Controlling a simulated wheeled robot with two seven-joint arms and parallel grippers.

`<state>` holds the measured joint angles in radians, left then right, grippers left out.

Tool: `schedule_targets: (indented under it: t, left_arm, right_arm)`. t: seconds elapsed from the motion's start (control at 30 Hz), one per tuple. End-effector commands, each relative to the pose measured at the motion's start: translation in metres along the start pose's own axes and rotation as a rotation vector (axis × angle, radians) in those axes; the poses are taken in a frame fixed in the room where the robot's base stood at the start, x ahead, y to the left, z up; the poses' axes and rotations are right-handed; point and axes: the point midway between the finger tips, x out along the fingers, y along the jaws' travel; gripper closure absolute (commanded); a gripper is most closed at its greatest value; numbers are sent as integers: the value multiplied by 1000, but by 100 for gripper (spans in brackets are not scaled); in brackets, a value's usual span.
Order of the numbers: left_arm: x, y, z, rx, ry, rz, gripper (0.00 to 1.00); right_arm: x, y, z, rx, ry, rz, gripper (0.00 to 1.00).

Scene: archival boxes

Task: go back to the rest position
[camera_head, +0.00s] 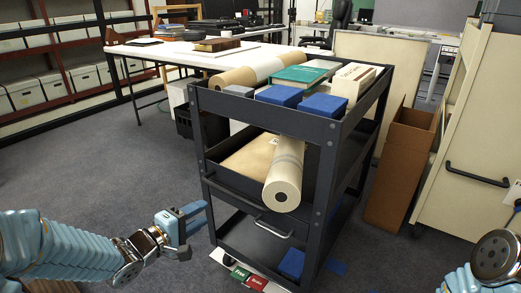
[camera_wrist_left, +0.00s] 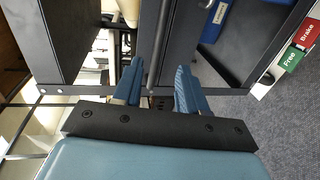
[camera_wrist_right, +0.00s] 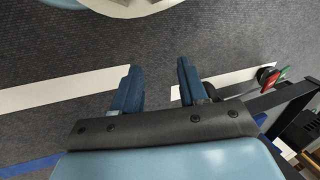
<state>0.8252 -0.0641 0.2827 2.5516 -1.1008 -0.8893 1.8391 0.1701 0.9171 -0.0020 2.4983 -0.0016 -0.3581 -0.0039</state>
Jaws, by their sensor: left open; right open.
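My left gripper (camera_head: 184,229) is open in front of the dark cart's left front side, with nothing between its fingers. In the left wrist view its two blue fingers (camera_wrist_left: 157,88) stand apart, with the cart's handle bar (camera_wrist_left: 160,45) seen between and beyond them. Whether the bar lies within the fingers' reach I cannot tell. My right arm (camera_head: 490,262) shows only in part at the lower right of the head view, its fingers out of that frame. In the right wrist view my right gripper (camera_wrist_right: 158,88) is open and empty above the grey carpet.
The dark cart (camera_head: 262,120) carries blue boxes (camera_head: 324,105), a green book (camera_head: 300,76) and paper rolls (camera_head: 284,180). A cardboard box (camera_head: 398,170) and a cream cabinet (camera_head: 475,120) stand to its right. A white table (camera_head: 200,58) is behind. Carpet (camera_head: 110,165) is free at left.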

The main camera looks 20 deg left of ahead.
Motion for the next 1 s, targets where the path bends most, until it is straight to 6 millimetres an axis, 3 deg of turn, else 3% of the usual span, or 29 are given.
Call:
schedule_targets:
  t: [0.17,0.27,0.4,0.5,0.6,0.7,0.8,1.0]
  left_arm:
    - [18,-20,2,33,5,-54,58]
    - [43,-65,17,109,-16,-183,58]
    - [64,-160,75,305,-183,-476,58]
    - [52,-222,125,454,-374,-661,58]
    - [29,-267,166,579,-570,-790,58]
    - [6,-295,192,664,-721,-865,58]
    - [-8,-309,205,708,-806,-901,58]
    - [-13,-314,208,725,-835,-910,58]
  right_arm:
    - [-8,-4,0,-1,-2,-1,57]
    - [-18,-9,1,-4,-4,-4,57]
    - [-33,-18,3,-9,-9,-8,57]
    - [-40,-22,4,-11,-12,-10,57]
    - [-46,-26,5,-13,-15,-12,57]
    - [-48,-28,6,-15,-16,-14,57]
    - [-50,-29,6,-16,-17,-15,57]
    - [-49,-29,6,-16,-17,-15,57]
